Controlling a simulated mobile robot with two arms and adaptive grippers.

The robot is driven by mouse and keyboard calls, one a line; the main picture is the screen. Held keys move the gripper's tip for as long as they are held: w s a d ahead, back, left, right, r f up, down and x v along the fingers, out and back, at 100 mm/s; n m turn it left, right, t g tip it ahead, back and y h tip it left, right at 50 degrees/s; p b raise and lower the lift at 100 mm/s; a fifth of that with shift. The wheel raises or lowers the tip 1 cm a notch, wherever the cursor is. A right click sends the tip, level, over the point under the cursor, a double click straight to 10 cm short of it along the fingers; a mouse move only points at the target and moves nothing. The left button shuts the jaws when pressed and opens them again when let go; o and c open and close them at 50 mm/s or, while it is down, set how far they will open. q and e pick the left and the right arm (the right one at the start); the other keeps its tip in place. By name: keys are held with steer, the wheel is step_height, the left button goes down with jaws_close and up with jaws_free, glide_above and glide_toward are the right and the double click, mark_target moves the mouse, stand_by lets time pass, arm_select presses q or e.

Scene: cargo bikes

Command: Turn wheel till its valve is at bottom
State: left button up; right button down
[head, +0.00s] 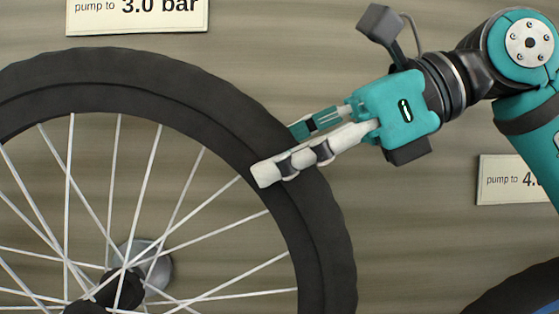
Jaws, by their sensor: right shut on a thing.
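A large wheel with a black tyre (325,240), thin pale spokes and a dark hub (122,290) fills the left half of the head view. Its lower part and left edge are cut off by the frame. I see no valve on the part that shows. My right gripper (281,152) comes in from the right and is shut on the tyre at its upper right. One pale finger lies across the near side of the tyre; the teal finger is partly hidden behind the tyre's outer edge. My left gripper is not in view.
A sign reading "pump to 3.0 bar" (137,14) is on the wall above the wheel. Another "pump to" sign (508,181) at the right is partly covered by my arm. A second dark tyre (520,290) shows at the lower right. Bare wall (410,235) lies between the tyres.

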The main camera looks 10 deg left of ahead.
steer(key=shift+f, duration=0.1)
steer(key=c, duration=0.8)
jaws_free()
steer(key=v, duration=1.2)
steer(key=shift+w, duration=0.1)
